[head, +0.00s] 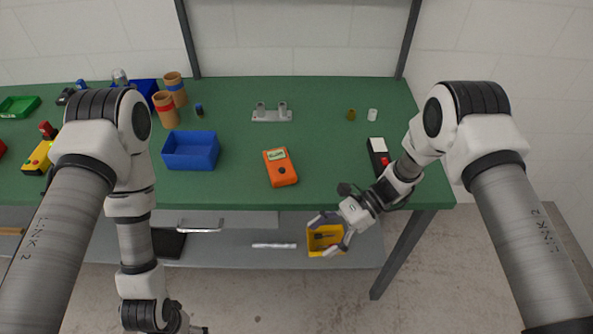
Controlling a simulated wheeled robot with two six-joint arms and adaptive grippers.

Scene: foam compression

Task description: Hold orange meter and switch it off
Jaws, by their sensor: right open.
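The orange meter (280,167) lies on the green table near its front edge, right of the blue bin. It has a pale display at its top and a dark round knob in the middle. The knob's setting is too small to read. My right gripper (331,233) is open and empty in front of the table edge, to the right of and nearer than the meter. It shows over a yellow bin on the lower shelf. My left arm hangs down in front of the table at the left. The left gripper (200,329) is mostly cut off by the bottom edge.
A blue bin (191,150) stands left of the meter. A grey fixture with two posts (271,113) is behind it. A black device with a red part (379,155) lies beside my right arm. The yellow bin (318,240) is below. The table around the meter is clear.

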